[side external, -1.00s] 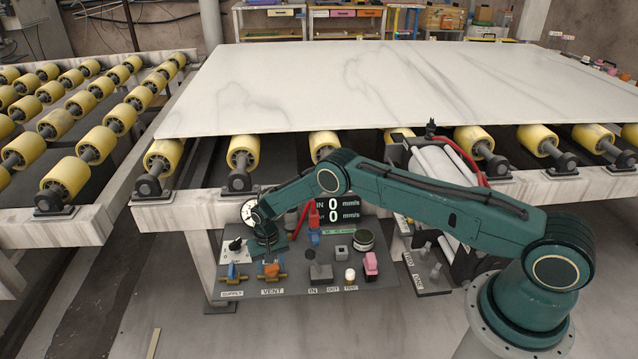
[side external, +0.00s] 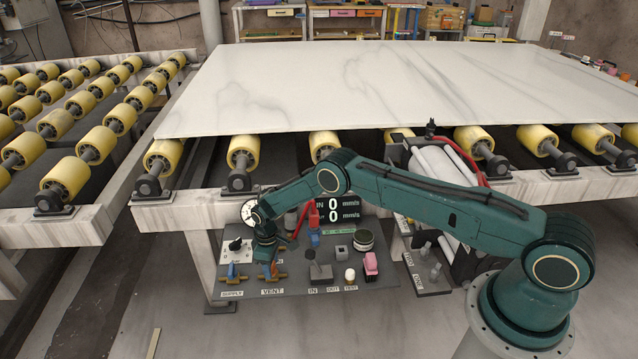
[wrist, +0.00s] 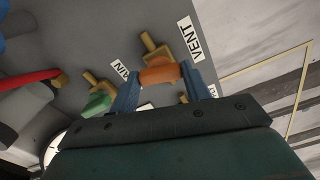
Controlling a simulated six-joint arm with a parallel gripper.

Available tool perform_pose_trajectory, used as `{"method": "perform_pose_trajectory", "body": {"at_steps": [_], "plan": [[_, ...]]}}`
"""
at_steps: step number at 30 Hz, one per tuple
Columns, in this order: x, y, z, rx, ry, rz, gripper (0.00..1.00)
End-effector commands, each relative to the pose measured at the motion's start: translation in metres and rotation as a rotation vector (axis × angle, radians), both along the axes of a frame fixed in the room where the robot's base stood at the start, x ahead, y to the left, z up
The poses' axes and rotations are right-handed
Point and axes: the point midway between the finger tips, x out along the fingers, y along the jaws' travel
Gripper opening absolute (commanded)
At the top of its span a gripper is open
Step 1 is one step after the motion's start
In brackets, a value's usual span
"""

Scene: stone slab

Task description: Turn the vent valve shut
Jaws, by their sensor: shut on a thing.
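The vent valve has a brass body (side external: 281,277) and stands behind the VENT label (side external: 272,292) on the grey panel. My gripper (side external: 267,268) points down over it and hides most of its handle in the side view. In the wrist view, the blue fingers of my gripper (wrist: 163,88) are shut on the orange handle (wrist: 160,75), one finger at each side. The handle lies roughly across the brass body (wrist: 154,48), which shows beyond it. The VENT label (wrist: 192,38) is beside it.
The supply valve (side external: 231,272) stands close on the left. A green-handled valve (wrist: 96,104) is near one finger in the wrist view. A black lever (side external: 319,270), a white knob (side external: 350,275) and a pink switch (side external: 371,265) stand to the right. A white slab (side external: 390,90) lies behind.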

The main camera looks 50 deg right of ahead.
Motion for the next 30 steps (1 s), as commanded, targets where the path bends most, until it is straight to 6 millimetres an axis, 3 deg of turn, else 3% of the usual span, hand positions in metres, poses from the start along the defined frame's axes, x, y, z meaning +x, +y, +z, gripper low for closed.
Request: {"method": "perform_pose_trajectory", "body": {"at_steps": [12, 29, 30], "plan": [[0.0017, 0.0004, 0.0011, 0.001, -0.005, 0.267, 0.24], [0.0019, 0.0008, 0.0013, 0.001, -0.006, 0.315, 0.24], [0.0019, 0.0009, 0.0013, 0.001, -0.006, 0.315, 0.49]]}}
